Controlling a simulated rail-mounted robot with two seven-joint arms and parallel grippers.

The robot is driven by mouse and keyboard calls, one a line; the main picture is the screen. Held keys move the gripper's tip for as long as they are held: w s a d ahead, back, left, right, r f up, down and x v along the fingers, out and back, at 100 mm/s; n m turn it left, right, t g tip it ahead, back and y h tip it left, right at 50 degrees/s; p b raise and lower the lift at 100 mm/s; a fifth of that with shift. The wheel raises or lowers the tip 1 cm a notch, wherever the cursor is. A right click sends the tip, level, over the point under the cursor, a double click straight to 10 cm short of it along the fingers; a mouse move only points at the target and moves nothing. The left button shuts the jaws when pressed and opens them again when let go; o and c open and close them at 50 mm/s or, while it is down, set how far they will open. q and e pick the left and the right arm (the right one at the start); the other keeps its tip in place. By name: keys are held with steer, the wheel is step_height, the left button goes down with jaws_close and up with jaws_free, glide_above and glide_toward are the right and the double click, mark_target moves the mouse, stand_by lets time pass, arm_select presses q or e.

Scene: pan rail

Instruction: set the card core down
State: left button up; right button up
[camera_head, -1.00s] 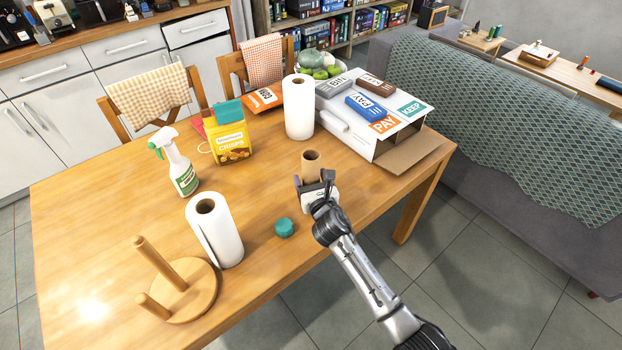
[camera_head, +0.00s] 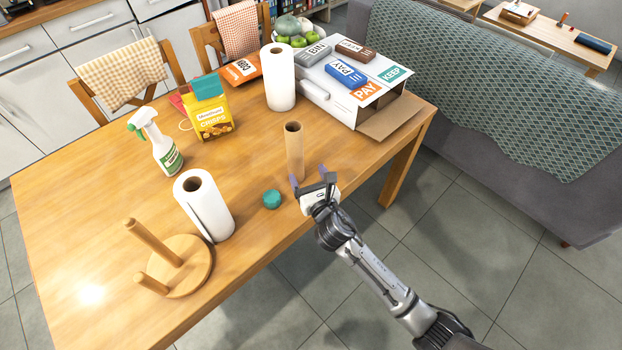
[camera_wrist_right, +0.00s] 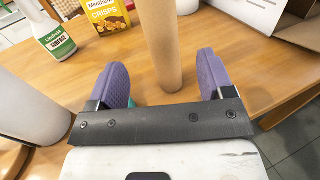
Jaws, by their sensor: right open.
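The card core (camera_head: 294,151) is a bare brown tube standing upright on the wooden table (camera_head: 95,215), between the box and the teal lid. In the right wrist view the core (camera_wrist_right: 161,45) rises just beyond and between my fingertips. My right gripper (camera_head: 308,179) is open, with its purple-padded fingers (camera_wrist_right: 168,80) spread apart and nothing held. It is on the near side of the core, near the table's front edge. My left gripper is not in view.
Paper rolls stand at the front (camera_head: 205,208) and back (camera_head: 280,77). A wooden holder (camera_head: 185,270), teal lid (camera_head: 272,199), spray bottle (camera_head: 160,145), crisps bag (camera_head: 210,112) and white box (camera_head: 345,105) are also on the table. Bare tabletop surrounds the core.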

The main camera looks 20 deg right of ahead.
steer(key=shift+s, duration=0.9)
steer(key=s+d+f+m+g+h, duration=0.1)
steer(key=s+d+f+m+g, duration=0.1)
steer(key=s+f+m+g, duration=0.45)
steer(key=s+d+f+m+g+h, duration=0.1)
steer(key=s+f+m, duration=0.2)
steer(key=s+m, duration=0.75)
steer(key=s+a+f+m+g+y, duration=0.1)
steer(key=s+m+g+y, duration=0.2)
steer(key=s+m+g, duration=0.4)
steer(key=s+m, duration=0.9)
steer(key=s, duration=0.2)
steer(key=shift+s+f, duration=0.2)
steer(key=shift+s, duration=0.15)
